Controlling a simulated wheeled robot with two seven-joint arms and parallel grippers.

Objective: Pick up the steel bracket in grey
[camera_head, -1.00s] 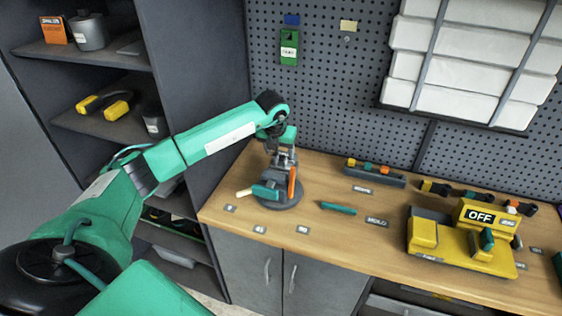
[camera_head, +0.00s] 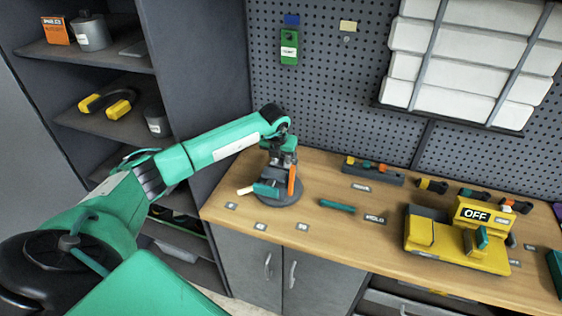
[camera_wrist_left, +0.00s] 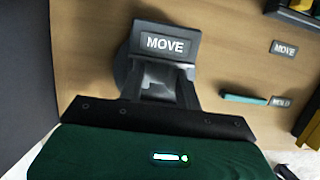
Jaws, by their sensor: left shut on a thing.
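My left gripper (camera_head: 281,163) points down at the round grey stand (camera_head: 285,201) on the workbench's left part. In the left wrist view its fingers (camera_wrist_left: 161,92) are shut on a light grey metal piece (camera_wrist_left: 160,76), which appears to be the steel bracket. A dark block with a MOVE label (camera_wrist_left: 165,43) shows just beyond the fingers. The gripper hides most of the bracket in the head view, and I cannot tell whether it touches the stand. My right gripper is not in view.
An orange-handled tool (camera_head: 292,180) and a teal tool with a pale handle (camera_head: 264,189) are at the stand. A teal bar (camera_head: 337,206) lies to its right. A yellow machine marked OFF (camera_head: 455,242) stands further right. A shelf unit (camera_head: 190,80) borders the left side.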

